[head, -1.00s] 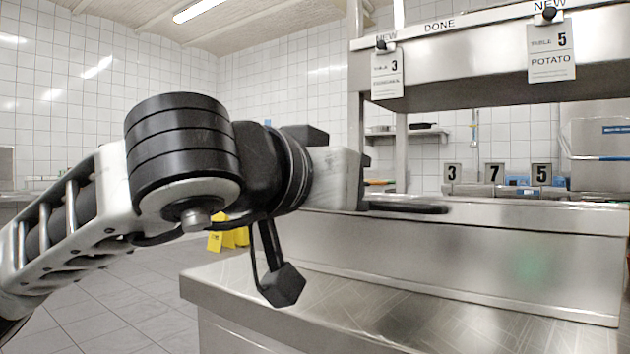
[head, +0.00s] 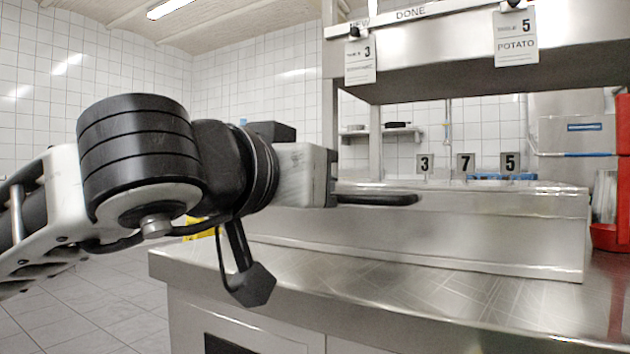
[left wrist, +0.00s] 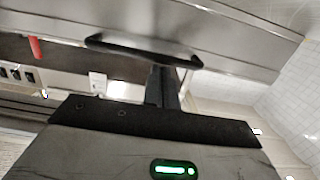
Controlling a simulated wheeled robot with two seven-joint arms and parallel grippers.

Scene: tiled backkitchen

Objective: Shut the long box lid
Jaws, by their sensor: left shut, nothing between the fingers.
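My right gripper is not in view.
A steel counter (head: 400,300) fills the lower right. A steel overhead shelf (head: 450,70) carries hanging table cards. Number signs (head: 466,164) stand behind the ledge. Red containers (head: 622,125) are at the right edge. Tiled floor (head: 110,310) is open at lower left.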

